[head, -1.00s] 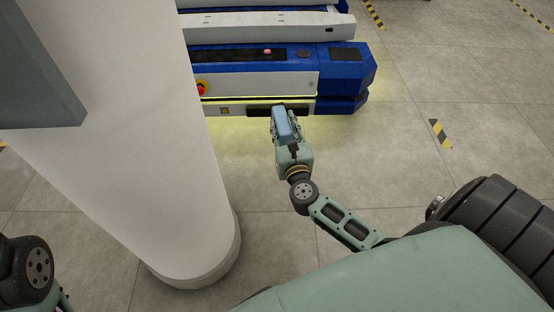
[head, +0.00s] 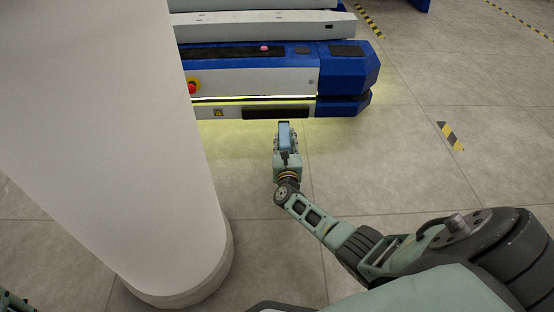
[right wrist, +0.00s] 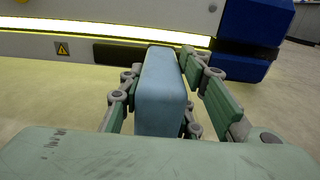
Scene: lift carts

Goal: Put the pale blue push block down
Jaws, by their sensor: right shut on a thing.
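The pale blue push block (head: 285,138) is an upright slab held between the fingers of my right gripper (head: 286,136). In the right wrist view the block (right wrist: 161,95) stands between the two green linked fingers, which are shut on it. In the head view the block and gripper are just in front of the lower edge of the blue and white lift cart (head: 250,88), over the floor. I cannot tell how high the block is above the floor. My left gripper is not in view.
The cart has a red button (head: 192,87), a glowing yellow strip and a dark panel (head: 275,113) low on its near side. Its left end is hidden. A yellow and black floor marking (head: 450,136) lies to the right. The floor (head: 390,165) right of the gripper is clear.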

